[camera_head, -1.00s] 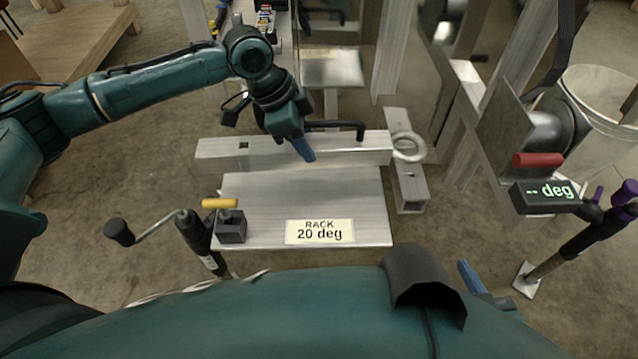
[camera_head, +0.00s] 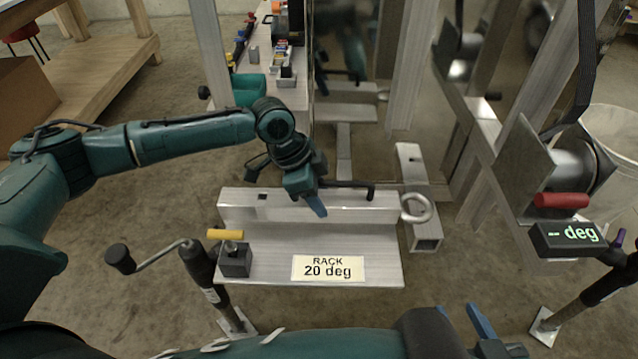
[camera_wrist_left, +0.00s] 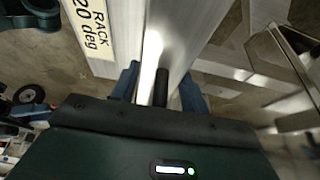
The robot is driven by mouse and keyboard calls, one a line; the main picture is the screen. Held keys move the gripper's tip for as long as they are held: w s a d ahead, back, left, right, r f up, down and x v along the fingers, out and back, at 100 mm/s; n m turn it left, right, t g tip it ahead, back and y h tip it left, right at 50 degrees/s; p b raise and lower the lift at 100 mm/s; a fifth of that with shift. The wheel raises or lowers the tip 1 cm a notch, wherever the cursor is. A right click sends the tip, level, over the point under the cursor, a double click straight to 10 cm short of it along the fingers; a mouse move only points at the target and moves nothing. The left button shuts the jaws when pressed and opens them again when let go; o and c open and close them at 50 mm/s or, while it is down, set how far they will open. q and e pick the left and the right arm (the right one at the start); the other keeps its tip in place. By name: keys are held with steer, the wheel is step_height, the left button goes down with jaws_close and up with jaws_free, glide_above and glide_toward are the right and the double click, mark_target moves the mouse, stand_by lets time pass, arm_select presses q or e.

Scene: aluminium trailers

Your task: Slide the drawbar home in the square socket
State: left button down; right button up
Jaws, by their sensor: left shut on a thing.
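The drawbar (camera_head: 345,214) is a square aluminium bar with a ring eye (camera_head: 416,208) at its right end. It lies crosswise at the back of the rack plate (camera_head: 290,250); I cannot tell whether it touches the plate. My left gripper (camera_head: 314,200) is shut on the black handle (camera_head: 352,185) on top of the bar. In the left wrist view the handle (camera_wrist_left: 161,88) stands between the blue fingers. A square tube (camera_head: 427,232), open at its near end, lies to the right, partly behind the eye; I cannot tell whether it is the socket. My right gripper (camera_head: 470,325) is partly hidden at the bottom.
A crank jack (camera_head: 195,265) and a yellow-handled block (camera_head: 235,262) stand at the rack's left. A red-handled device with a "-- deg" display (camera_head: 568,238) and another jack (camera_head: 590,297) are at right. Upright trailer posts (camera_head: 405,60) rise behind.

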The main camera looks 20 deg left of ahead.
arm_select(q)
steer(key=shift+w+f, duration=0.1)
steer(key=shift+f, duration=1.2)
arm_select(e)
steer(key=shift+r, duration=0.1)
arm_select(q)
steer(key=shift+f, duration=0.1)
steer(key=c, duration=0.7)
jaws_free()
steer(key=shift+f, duration=0.15)
